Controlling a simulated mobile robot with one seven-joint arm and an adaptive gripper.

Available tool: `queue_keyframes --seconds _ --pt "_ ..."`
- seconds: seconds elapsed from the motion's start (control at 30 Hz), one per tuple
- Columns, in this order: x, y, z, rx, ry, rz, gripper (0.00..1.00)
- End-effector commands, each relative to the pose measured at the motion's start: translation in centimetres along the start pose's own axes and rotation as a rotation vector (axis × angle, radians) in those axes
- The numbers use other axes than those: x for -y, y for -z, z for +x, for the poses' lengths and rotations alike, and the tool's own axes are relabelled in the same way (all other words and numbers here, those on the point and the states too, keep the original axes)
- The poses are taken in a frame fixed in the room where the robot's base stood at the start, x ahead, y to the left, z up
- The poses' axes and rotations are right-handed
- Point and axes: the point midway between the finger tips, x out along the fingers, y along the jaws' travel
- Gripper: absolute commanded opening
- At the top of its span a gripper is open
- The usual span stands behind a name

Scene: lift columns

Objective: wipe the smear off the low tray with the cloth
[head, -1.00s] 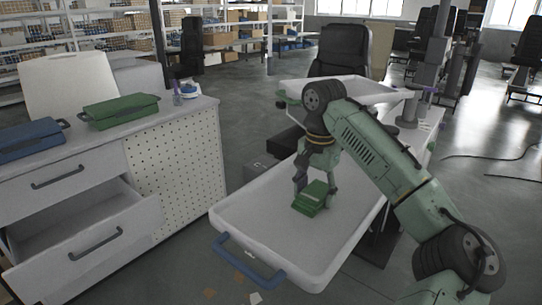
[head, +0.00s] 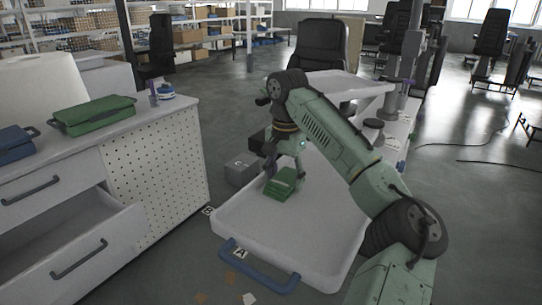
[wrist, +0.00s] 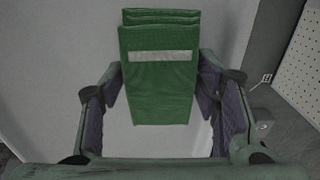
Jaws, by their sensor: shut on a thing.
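The low tray (head: 318,235) is white with raised rims and a blue handle (head: 258,268) at its near end. My gripper (head: 285,171) is over its far left part, shut on a folded green cloth (head: 281,187). The cloth is low over the tray floor; whether it touches cannot be told. In the wrist view the cloth (wrist: 160,90) sits between the two fingers and has a pale strip across it. I see no smear on the bare parts of the tray; the area under the cloth and behind my arm is hidden.
A higher white tray (head: 345,84) stands behind my arm. At left is a cabinet with a perforated side (head: 158,175), an open drawer (head: 85,235), and a green case (head: 95,114) and blue case (head: 17,140) on top. A grey box (head: 241,171) stands beyond the low tray.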

Motion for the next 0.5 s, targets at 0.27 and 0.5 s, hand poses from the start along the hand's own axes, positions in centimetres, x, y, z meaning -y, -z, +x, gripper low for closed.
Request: queue_keyframes --seconds 0.27,0.5 --pt "0.0 0.4 -3.6 -0.003 -0.001 -0.002 0.3" --pt "0.0 0.5 -5.8 -0.003 0.0 -0.005 0.3"
